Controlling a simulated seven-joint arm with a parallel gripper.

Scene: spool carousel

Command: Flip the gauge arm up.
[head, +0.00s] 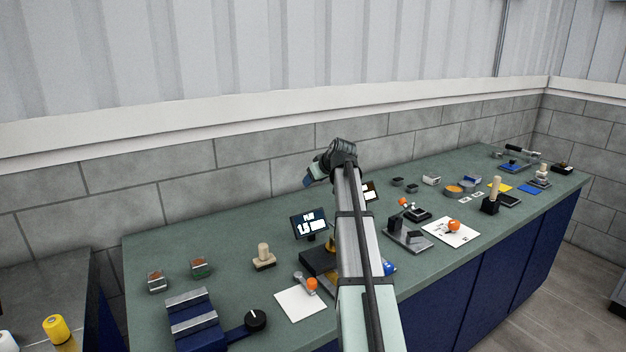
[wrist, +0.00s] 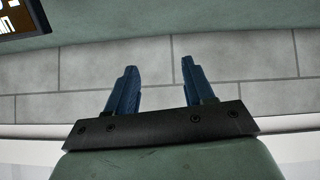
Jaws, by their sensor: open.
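My gripper (head: 308,181) is raised above the back of the green bench, near the block wall. In the wrist view its two blue fingers (wrist: 157,85) stand apart with nothing between them. I cannot tell for sure which part is the gauge arm. A small grey lever with an orange knob (head: 311,284) lies on a white sheet at the front of the bench. A dark device with an upright part and an orange tip (head: 405,203) stands right of my arm. Another orange knob (head: 453,225) sits on a second white sheet (head: 464,237). My gripper is apart from all of these.
A small lit screen (head: 310,222) stands left of my arm, which hides part of the bench middle. A wooden-handled stamp (head: 264,257), a blue slotted block (head: 193,319) and a black knob (head: 256,320) are further left. Small trays and blocks crowd the right.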

